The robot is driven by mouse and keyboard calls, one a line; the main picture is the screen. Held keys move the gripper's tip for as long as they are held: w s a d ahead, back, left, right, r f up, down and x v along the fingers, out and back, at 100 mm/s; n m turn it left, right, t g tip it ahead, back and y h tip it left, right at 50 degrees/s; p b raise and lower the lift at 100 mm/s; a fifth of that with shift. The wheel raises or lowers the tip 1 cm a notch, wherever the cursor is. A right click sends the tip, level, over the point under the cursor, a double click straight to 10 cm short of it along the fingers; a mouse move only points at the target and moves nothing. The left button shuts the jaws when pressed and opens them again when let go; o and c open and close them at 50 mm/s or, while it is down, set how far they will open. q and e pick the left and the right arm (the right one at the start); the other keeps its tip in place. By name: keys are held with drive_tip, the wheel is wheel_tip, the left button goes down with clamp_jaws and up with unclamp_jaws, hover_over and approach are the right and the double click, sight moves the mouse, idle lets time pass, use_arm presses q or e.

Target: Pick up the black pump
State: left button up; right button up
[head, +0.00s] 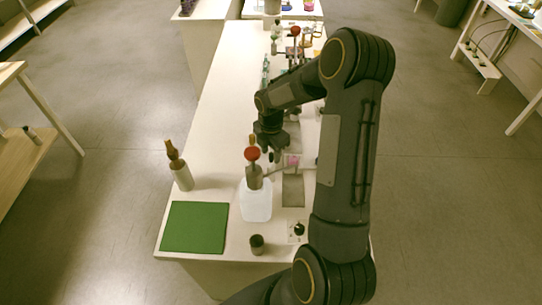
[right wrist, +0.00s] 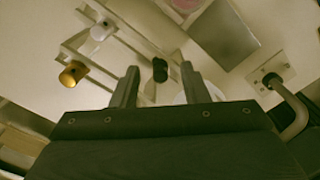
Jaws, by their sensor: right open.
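In the right wrist view a small black cap, which looks like the black pump (right wrist: 160,70), shows between the two fingertips of my right gripper (right wrist: 159,80). The fingers are apart and I see no contact with it; the depth gap is hard to tell. In the head view my right gripper (head: 271,148) points down over the table, behind the white bottle with the red knob. The black pump cannot be made out there, hidden by the gripper and arm. My left gripper is not in view.
A gold cap (right wrist: 73,74) and a white cap (right wrist: 102,30) stand on a pale rack close by. A white bottle (head: 256,204), a brown-topped bottle (head: 183,176), a dark cup (head: 257,244) and a green mat (head: 194,227) occupy the near table. Table left of the gripper is clear.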

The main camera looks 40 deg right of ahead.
clamp_jaws()
idle(0.3)
